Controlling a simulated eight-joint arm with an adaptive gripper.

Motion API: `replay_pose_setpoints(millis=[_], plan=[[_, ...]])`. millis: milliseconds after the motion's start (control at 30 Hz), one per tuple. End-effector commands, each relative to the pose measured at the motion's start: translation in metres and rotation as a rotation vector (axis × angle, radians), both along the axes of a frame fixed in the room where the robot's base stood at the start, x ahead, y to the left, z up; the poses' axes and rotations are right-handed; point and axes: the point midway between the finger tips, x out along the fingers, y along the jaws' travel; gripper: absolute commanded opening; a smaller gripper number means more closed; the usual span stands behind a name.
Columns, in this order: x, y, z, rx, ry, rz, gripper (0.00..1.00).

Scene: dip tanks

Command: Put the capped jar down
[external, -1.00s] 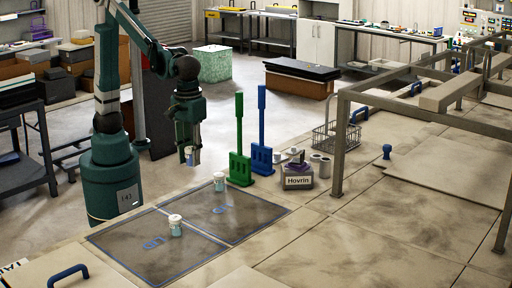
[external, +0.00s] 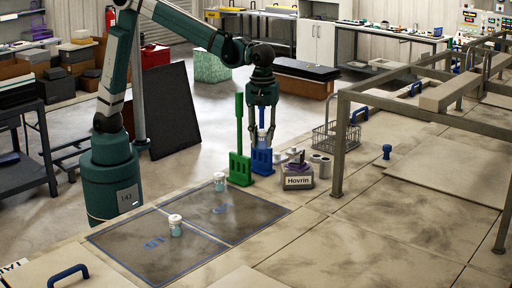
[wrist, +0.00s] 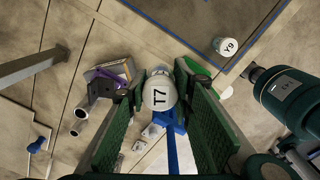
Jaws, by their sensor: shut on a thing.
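My gripper (external: 262,138) is shut on a capped jar, held in the air in front of the blue stand. In the wrist view the jar's white lid (wrist: 158,94), marked T7, sits between the two green-padded fingers (wrist: 158,110). The lid hides most of the jar's body. Another capped jar (external: 220,181) stands at the back edge of the dark mat (external: 265,226). A third capped jar (external: 175,224) stands farther forward on the dark panels. A lid marked Y9 (wrist: 224,45) shows in the wrist view.
A green upright stand (external: 240,168) and a blue one (external: 262,160) are close to my gripper. A grey box labelled Hovrin (external: 298,182) and a wire basket (external: 336,137) stand to the right. A metal frame (external: 340,145) rises beyond. Bare bench lies in front.

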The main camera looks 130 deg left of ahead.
Motion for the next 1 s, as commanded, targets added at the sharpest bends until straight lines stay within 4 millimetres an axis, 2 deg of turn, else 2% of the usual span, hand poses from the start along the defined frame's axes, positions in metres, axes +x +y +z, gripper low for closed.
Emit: replay_pose_setpoints(millis=[33, 533, 1000], plan=[[0.002, 0.017, 0.0, 0.0, 0.0, 0.029, 0.11], [0.003, 0.167, 0.0, 0.0, 0.0, 0.298, 0.11], [-0.025, 0.313, -0.003, 0.0, 0.0, 0.551, 0.11]])
